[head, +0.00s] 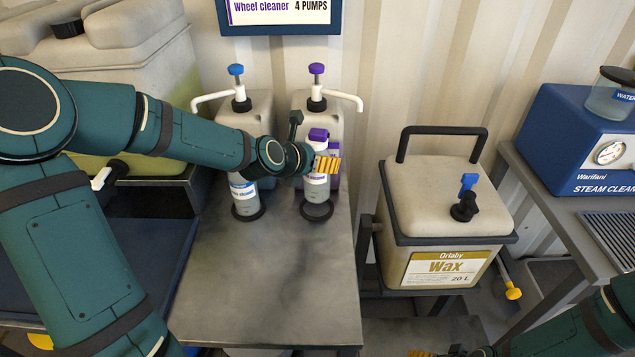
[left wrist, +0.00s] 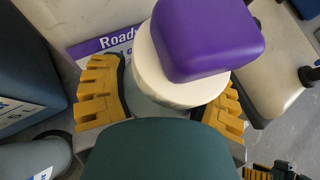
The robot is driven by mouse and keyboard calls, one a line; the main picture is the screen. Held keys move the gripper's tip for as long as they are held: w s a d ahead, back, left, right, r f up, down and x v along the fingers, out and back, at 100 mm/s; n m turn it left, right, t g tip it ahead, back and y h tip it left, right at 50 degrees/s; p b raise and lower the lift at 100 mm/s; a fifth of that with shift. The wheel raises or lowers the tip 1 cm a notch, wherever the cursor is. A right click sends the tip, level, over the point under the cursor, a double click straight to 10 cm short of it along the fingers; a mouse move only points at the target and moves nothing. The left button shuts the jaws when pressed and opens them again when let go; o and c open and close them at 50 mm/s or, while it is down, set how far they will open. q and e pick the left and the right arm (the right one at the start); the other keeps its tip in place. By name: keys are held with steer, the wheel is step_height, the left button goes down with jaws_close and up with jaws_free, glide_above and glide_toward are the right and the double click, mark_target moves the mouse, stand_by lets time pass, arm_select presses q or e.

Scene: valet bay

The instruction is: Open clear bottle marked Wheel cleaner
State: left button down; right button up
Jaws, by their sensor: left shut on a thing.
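A pale bottle with a purple cap (head: 318,134) and a purple-lettered label stands upright at a dark ring (head: 317,211) on the grey bench. The label is partly covered and too small to read fully. My left gripper (head: 327,164) is shut on this bottle just below its top. In the left wrist view the yellow fingers sit on both sides of the white collar (left wrist: 150,68), under the purple cap (left wrist: 207,38). The cap is on the bottle. My right gripper (head: 447,354) is cut off at the bottom edge, away from the bottle, and its opening is unclear.
A similar bottle with a blue label (head: 242,192) stands left, its top hidden by my left arm. Behind are a blue-topped pump canister (head: 250,107) and a purple-topped one (head: 335,122). A Wax container (head: 445,200) stands right. The front of the bench (head: 270,290) is clear.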

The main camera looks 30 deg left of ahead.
mark_target(316, 174)
arm_select(q)
steer(key=shift+f+b, duration=0.75)
steer(key=shift+f, duration=1.65)
steer(key=shift+f, duration=0.15)
jaws_free()
steer(key=shift+s+a+r, duration=0.1)
steer(key=shift+s+r, duration=0.15)
steer(key=shift+r, duration=0.15)
steer(key=p+v, duration=0.8)
steer(key=v, duration=0.3)
steer(key=shift+s, duration=0.15)
